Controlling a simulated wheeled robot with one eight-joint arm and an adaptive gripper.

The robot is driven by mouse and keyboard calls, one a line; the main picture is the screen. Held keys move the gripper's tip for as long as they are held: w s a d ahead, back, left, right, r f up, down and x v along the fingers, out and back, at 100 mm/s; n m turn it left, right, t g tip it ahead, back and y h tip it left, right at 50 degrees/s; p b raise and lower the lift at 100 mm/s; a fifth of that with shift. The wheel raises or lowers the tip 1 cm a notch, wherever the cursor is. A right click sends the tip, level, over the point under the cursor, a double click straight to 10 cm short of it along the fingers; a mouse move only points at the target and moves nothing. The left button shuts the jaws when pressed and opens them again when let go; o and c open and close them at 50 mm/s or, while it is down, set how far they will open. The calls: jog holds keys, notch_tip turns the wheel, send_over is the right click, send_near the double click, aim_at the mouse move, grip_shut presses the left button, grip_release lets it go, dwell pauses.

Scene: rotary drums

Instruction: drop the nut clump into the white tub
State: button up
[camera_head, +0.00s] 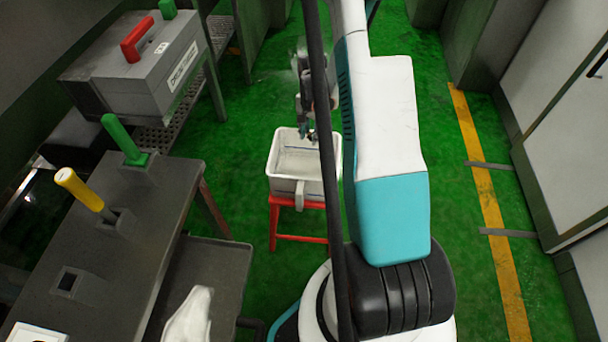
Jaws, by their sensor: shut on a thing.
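The white tub (283,187) stands on a red stool in the middle of the view. It is upright, and the part of its inside that shows looks empty. My gripper (309,127) hangs over the tub's far part, pointing down. It is shut on the nut clump, which is too small and dark to make out clearly between the fingers. My arm and a dark vertical bar hide the tub's right side and part of my gripper.
The red stool (290,241) stands on the green floor. At left are a grey bench (115,215) with green and yellow handles, a grey box (140,70) with a red handle, and a tray (215,265) holding a white cloth-like thing. Floor right of my arm is clear.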

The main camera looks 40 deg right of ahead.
jog(key=shift+f+b, duration=0.5)
jog(key=shift+f, duration=0.7)
jog(key=o, duration=0.9)
jog(key=shift+r, duration=0.15)
notch_tip(320, 180, up, 12)
jog(key=shift+f, duration=0.1)
